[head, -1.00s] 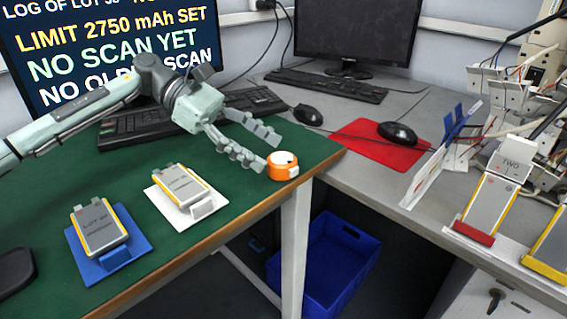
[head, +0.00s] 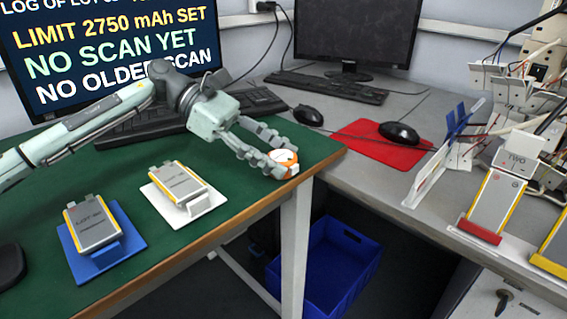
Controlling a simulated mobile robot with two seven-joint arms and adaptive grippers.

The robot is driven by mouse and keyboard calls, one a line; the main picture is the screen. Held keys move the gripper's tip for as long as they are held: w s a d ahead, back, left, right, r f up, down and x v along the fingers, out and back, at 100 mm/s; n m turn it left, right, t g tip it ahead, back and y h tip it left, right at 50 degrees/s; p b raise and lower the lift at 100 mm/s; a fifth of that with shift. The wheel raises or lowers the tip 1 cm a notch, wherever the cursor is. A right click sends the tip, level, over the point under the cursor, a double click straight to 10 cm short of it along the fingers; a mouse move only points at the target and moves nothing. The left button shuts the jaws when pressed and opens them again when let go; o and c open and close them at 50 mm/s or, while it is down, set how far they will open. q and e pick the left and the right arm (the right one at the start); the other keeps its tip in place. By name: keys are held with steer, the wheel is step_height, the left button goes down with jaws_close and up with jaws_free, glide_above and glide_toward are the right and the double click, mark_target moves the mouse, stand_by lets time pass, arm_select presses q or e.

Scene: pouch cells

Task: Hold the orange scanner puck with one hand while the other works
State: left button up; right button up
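The orange scanner puck (head: 287,158) with a white top sits at the right front corner of the green mat in the head view. My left gripper (head: 289,161) reaches it from the left, its fingers on either side of the puck and partly hiding it. The fingers are spread about as wide as before; I cannot make out firm contact. My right gripper is out of view. A pouch cell (head: 92,222) lies on a blue holder (head: 122,250), and another (head: 178,181) on a white holder (head: 212,203). The monitor (head: 120,45) reads "NO SCAN YET".
A keyboard (head: 150,130) lies behind my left arm. A mouse (head: 398,133) is on a red pad (head: 365,150) on the grey desk (head: 355,175). A blue crate (head: 335,262) is below. A cell marked TWO (head: 497,200) and cabled racks fill the right.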

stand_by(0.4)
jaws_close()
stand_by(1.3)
